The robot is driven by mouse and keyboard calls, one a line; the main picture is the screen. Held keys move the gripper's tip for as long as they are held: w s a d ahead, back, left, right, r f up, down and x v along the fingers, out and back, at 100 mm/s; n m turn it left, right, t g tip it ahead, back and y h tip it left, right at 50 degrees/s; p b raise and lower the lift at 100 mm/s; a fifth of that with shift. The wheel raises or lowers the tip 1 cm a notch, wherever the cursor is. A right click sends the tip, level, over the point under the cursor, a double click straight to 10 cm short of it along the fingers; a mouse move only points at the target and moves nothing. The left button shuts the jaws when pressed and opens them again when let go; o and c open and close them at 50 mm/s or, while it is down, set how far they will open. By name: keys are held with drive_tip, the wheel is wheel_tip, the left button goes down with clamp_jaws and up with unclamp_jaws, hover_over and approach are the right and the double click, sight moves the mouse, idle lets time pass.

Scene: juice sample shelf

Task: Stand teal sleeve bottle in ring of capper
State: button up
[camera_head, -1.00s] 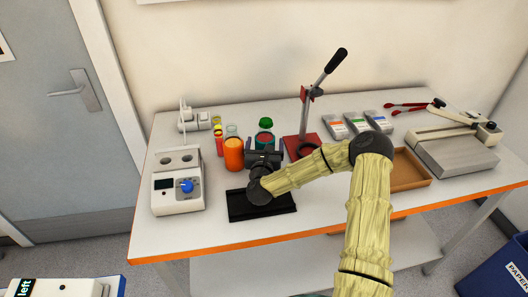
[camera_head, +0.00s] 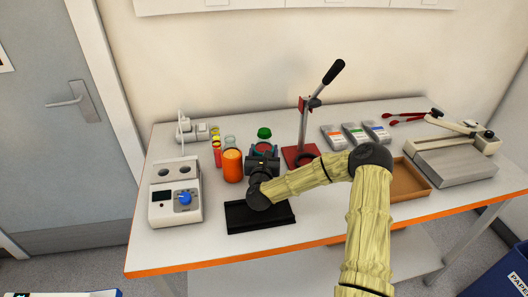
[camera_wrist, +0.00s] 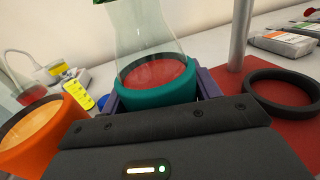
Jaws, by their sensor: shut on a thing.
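The teal sleeve bottle (camera_head: 264,142) has clear glass and a green cap. It stands upright behind my gripper (camera_head: 263,154) in the head view. In the wrist view its teal sleeve (camera_wrist: 158,94) lies between my fingers, which are shut on it; red contents show inside. The bottle's base is hidden, so I cannot tell if it touches the table. The capper has a red base (camera_head: 291,154), a post and a black-handled lever. Its black ring (camera_wrist: 284,90) is empty, just right of the bottle in the wrist view.
An orange-sleeved bottle (camera_head: 232,166) stands close left of the bottle, with small coloured tubes (camera_head: 216,150) behind it. A black tray (camera_head: 260,216) lies in front. A white device (camera_head: 176,194) stands left; grey packs (camera_head: 355,133) and a brown tray (camera_head: 411,180) are right.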

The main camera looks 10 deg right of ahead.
sight(264, 142)
drive_tip(key=shift+r+p, duration=0.85)
drive_tip(key=shift+r, duration=1.1)
